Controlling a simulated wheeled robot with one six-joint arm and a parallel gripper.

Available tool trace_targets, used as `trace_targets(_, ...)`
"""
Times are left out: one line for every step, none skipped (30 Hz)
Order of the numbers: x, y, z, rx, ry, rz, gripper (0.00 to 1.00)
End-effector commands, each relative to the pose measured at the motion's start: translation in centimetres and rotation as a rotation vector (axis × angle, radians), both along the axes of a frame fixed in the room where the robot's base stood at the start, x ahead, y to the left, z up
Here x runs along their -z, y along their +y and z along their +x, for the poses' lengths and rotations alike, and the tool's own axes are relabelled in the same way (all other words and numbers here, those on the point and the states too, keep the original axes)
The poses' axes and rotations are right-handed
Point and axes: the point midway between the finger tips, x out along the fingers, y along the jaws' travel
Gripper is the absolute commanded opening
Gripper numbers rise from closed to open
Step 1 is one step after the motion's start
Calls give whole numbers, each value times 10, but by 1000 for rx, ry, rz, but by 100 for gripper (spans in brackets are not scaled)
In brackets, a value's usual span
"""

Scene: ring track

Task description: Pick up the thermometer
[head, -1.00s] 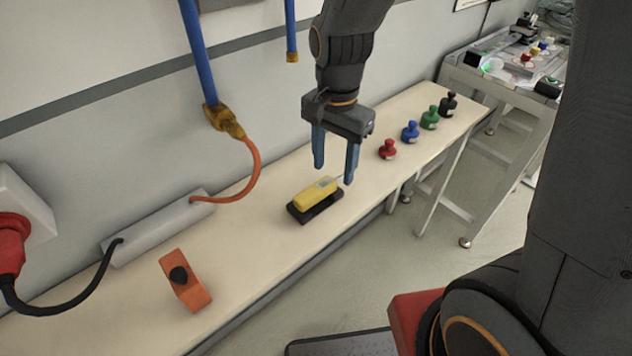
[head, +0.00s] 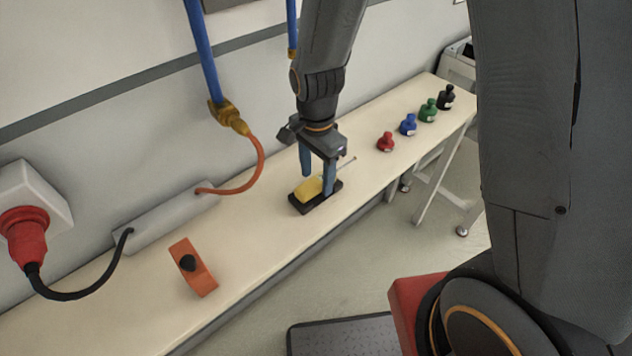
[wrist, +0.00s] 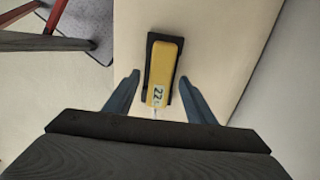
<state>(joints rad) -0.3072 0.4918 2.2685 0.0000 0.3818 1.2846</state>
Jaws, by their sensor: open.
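The thermometer (head: 309,187) is a yellow body with a thin metal probe, lying in a black holder (head: 325,199) on the bench. In the wrist view the thermometer (wrist: 164,72) shows a small display reading 22 at its near end, and the black holder (wrist: 150,56) shows along its sides. My gripper (head: 317,184) is open, pointing down, with its blue fingers on either side of the thermometer in the head view. In the wrist view my gripper (wrist: 162,92) has one finger to each side, with gaps between. The front finger hides part of the body.
The cream bench (head: 250,245) also carries an orange block (head: 193,267) with a black knob and a grey box (head: 168,218) with cables. Red (head: 386,142), blue (head: 408,125), green (head: 428,110) and black (head: 446,97) knobs stand to the right. A blue hose (head: 200,55) hangs at the wall.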

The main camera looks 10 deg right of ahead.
Motion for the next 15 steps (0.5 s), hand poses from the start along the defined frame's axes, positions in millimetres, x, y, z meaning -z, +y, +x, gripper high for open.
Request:
trace_targets(3,0,0,0,1,-1,50)
trace_targets(5,0,0,0,0,0,50)
trace_targets(6,0,0,0,0,0,50)
trace_targets(6,0,0,0,0,0,50)
trace_targets(7,0,0,0,-1,1,50)
trace_targets(7,0,0,0,-1,1,50)
trace_targets(7,0,0,0,-1,1,50)
trace_targets(7,0,0,0,-1,1,50)
trace_targets(7,0,0,0,-1,1,50)
trace_targets(7,0,0,-1,-1,1,50)
trace_targets(6,0,0,-1,-1,1,47)
trace_targets(6,0,0,-1,-1,1,40)
trace_targets(6,0,0,-1,-1,1,35)
trace_targets(6,0,0,-1,-1,1,30)
trace_targets(6,0,0,-1,-1,1,23)
